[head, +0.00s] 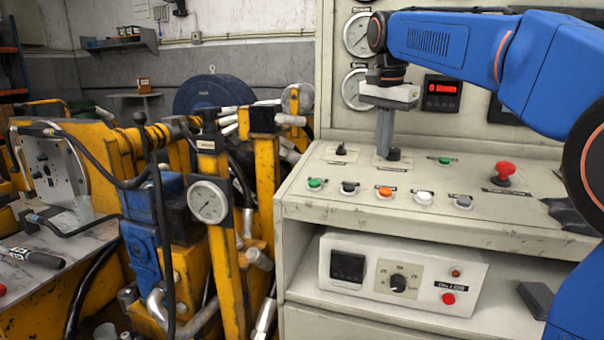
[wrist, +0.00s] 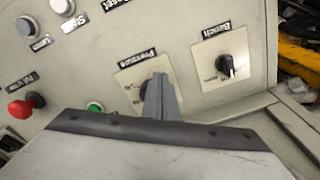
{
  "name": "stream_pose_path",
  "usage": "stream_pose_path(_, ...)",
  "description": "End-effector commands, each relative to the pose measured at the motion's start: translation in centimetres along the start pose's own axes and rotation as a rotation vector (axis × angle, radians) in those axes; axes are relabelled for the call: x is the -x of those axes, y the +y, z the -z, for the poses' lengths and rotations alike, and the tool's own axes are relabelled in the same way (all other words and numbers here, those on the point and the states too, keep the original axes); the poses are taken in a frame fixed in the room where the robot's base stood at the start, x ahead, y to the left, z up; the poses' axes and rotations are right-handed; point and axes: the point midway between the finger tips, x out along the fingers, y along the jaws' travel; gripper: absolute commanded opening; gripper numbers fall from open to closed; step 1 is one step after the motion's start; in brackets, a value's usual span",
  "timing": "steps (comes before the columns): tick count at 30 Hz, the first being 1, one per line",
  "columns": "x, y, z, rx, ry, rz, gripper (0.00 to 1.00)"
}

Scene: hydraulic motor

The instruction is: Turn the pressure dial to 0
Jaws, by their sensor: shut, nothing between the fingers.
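The pressure dial (head: 394,154) is a small black knob on the sloped control panel in the head view. In the wrist view the dial (wrist: 146,88) sits on a pale plate below the "Pressure" label, and my fingers cover much of it. Its pointer and most of its scale marks are hidden. My gripper (head: 384,153) points down at the dial with its fingers together. In the wrist view the fingertips (wrist: 160,78) overlap the dial's right side. I cannot tell whether they touch it. Nothing shows between the fingers.
The "Bench" knob (head: 341,149) stands left of the pressure dial. A green button (head: 444,161) and a red mushroom button (head: 503,172) lie to its right. Several buttons line the panel's front. A red-lit display (head: 441,93) and round gauges (head: 357,36) are on the upright panel behind.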

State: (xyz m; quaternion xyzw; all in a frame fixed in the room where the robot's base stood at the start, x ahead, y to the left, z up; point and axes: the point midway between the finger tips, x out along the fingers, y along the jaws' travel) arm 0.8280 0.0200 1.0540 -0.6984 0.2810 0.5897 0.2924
Motion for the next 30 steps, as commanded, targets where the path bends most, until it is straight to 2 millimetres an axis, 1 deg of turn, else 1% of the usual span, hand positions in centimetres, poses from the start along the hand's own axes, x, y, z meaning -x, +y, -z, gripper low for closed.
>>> stream_pose_path(17,0.0,0.1,0.1,-0.001,0.002,0.000,0.00)
stream_pose_path(30,0.0,1.0,-0.1,-0.001,0.002,0.000,0.00)
